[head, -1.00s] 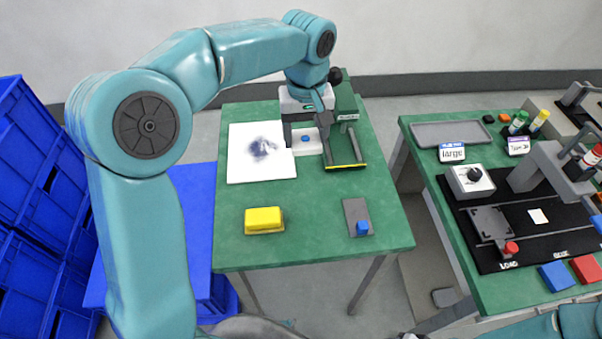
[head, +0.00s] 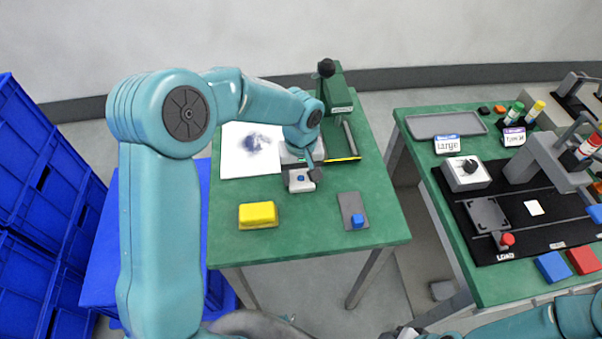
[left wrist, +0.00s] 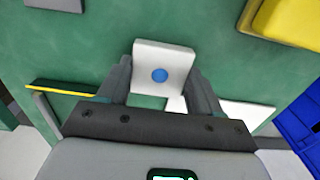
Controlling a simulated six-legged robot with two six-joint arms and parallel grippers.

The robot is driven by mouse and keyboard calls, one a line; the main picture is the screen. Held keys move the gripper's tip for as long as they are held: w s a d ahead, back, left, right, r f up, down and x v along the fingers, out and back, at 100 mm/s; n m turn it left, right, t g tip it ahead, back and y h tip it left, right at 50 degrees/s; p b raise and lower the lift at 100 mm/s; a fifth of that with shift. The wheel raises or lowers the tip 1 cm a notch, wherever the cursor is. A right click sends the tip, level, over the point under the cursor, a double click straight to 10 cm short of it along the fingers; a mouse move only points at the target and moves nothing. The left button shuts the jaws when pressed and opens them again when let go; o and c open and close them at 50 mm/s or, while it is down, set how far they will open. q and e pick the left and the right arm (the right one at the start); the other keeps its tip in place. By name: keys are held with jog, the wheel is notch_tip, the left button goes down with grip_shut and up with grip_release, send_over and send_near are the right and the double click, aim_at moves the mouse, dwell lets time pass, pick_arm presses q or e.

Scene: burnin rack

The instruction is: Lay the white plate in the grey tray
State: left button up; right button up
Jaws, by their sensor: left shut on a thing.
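The white plate (head: 296,186), a small square piece with a blue round spot, is in my left gripper (head: 305,180) above the green table. In the left wrist view the plate (left wrist: 178,58) sits between the two dark fingers (left wrist: 162,85), which are shut on its sides. The grey tray (head: 447,125) lies flat and empty at the back of the right-hand table, well away from the gripper. Of my right arm, links show at the bottom right; its fingertips cannot be made out.
A green press-like fixture (head: 336,85) stands behind the gripper. A white sheet with a dark smudge (head: 235,160), a yellow block (head: 258,215) and a grey pad with a blue block (head: 352,205) lie on the near table. A "Large" label (head: 447,144) stands before the tray. A gap separates the tables.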

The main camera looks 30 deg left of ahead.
pick_arm(q)
jog(key=shift+f, duration=0.1)
jog(key=o, duration=1.1)
jog(key=shift+o, duration=0.2)
